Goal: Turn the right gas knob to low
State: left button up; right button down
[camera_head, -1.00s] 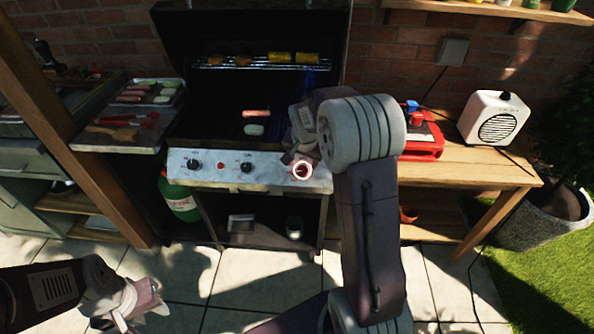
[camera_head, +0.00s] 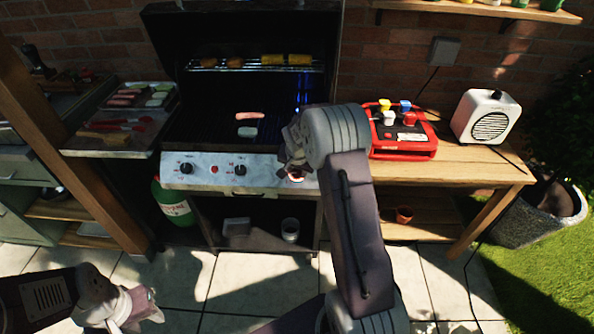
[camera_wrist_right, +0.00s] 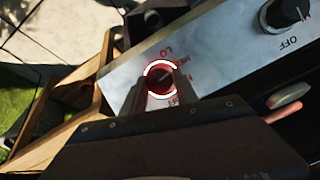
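The right gas knob (camera_head: 296,178) is at the right end of the grill's metal control panel, with a lit red-and-white ring around it. My right gripper (camera_head: 292,160) is at it and partly hides it in the head view. In the right wrist view the dark knob (camera_wrist_right: 160,80) sits between the two fingers of my right gripper (camera_wrist_right: 160,86), which look open around it. Red "LO" lettering shows above the knob there, and partly hidden lettering below. I cannot clearly read its pointer. My left gripper (camera_head: 143,304) hangs empty at lower left; its finger gap is unclear.
Two other black knobs (camera_head: 186,168) (camera_head: 241,170) and a red button (camera_head: 214,169) share the panel.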

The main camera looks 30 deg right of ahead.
jog(key=n+h+b, duration=0.1)
jog(key=n+b, duration=0.1)
jog(key=n, duration=0.1)
jog(key=shift+a+f+g, duration=0.1)
jog(key=shift+f+g, duration=0.05)
jog(key=shift+g, duration=0.15)
jog(key=shift+n+h+b, duration=0.6)
jog(key=shift+n+b, duration=0.15)
jog(key=shift+n, duration=0.55)
jog(key=shift+n+g, duration=0.3)
jog(key=c, duration=0.9)
grip_release()
jog(key=shift+c, duration=0.2)
jog(key=shift+a, duration=0.1)
jog(key=v, duration=0.9)
jog(key=shift+p, duration=0.4)
